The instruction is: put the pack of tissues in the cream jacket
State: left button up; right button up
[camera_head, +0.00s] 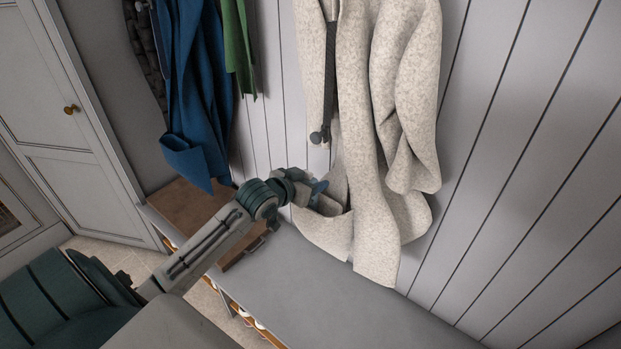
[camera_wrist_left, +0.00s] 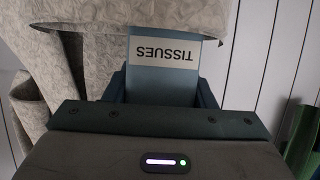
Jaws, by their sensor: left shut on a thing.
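The cream jacket (camera_head: 364,130) hangs on the panelled wall, its lower folds reaching the bench. My left gripper (camera_head: 318,196) is at its lower left part, beside an opening in the cloth. In the left wrist view, the gripper (camera_wrist_left: 162,90) is shut on the pack of tissues (camera_wrist_left: 163,52), which is blue with a white label that reads upside down. The jacket's speckled cloth (camera_wrist_left: 75,22) lies right at the pack's far end; I cannot tell how far the pack is inside it. My right gripper is not in view.
A grey bench cushion (camera_head: 318,285) runs below the jacket and is clear. A blue garment (camera_head: 195,95) and a green strip of cloth (camera_head: 237,50) hang to the left. A brown board or box (camera_head: 190,210) is on the bench's left part. A white cabinet door (camera_head: 75,110) stands far left.

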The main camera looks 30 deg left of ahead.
pick_arm(q)
jog(key=o, duration=1)
jog(key=shift+f, duration=0.1)
jog(key=shift+c, duration=0.2)
jog(key=shift+r, duration=0.45)
jog(key=shift+s+a+r, duration=0.1)
jog(key=shift+s+r, duration=0.1)
jog(key=shift+s, duration=0.05)
jog(key=d+v, duration=0.1)
jog(key=v, duration=1)
jog(key=shift+s+a, duration=0.25)
jog(key=shift+a, duration=0.1)
jog(key=shift+r, duration=0.1)
